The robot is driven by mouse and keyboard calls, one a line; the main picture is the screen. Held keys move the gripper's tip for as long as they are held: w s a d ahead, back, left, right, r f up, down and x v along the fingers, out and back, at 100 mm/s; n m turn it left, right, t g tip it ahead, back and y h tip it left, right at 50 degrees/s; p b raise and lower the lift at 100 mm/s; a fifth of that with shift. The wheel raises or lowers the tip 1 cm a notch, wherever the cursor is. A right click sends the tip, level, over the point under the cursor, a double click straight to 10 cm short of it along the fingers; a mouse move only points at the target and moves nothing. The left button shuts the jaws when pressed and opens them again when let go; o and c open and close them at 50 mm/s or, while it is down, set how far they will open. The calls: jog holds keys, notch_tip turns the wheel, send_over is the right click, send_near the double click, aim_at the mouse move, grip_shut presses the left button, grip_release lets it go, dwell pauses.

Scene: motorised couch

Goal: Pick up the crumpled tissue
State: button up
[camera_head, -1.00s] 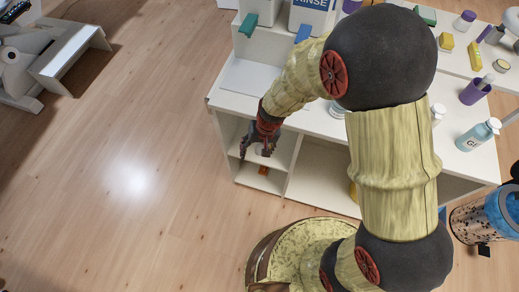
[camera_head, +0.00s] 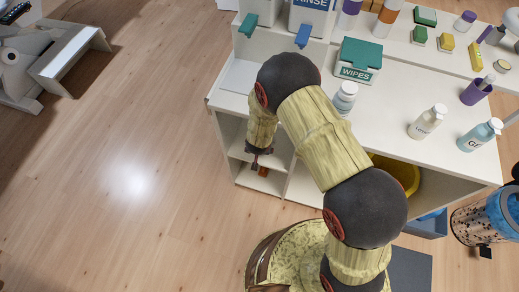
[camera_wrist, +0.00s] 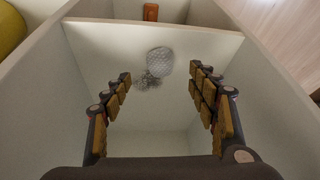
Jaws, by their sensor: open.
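A pale grey-white crumpled, textured piece that looks like the tissue (camera_wrist: 159,62) lies in a white shelf compartment, near its far edge in the wrist view. A smaller, darker grey patch touches its lower left; I cannot tell if that is part of it or a shadow. My gripper (camera_wrist: 161,72) is open, its two padded fingers apart on either side, with the tissue beyond the fingertips and between them. Nothing is held. In the head view, my gripper (camera_head: 257,155) is inside the left compartment of the white cabinet (camera_head: 225,135), and the tissue is not visible.
Compartment walls stand close on both sides of the fingers. An orange object (camera_wrist: 150,12) lies beyond the far shelf edge. A yellow bucket (camera_head: 400,172) sits in the right-hand compartment. A wipes box (camera_head: 358,60) and bottles stand on top. Floor to the left is clear.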

jog(key=shift+b+x, duration=1.9)
jog(key=shift+x, duration=2)
jog(key=shift+c, duration=1.1)
jog(key=shift+s, duration=0.1)
jog(key=c, duration=1)
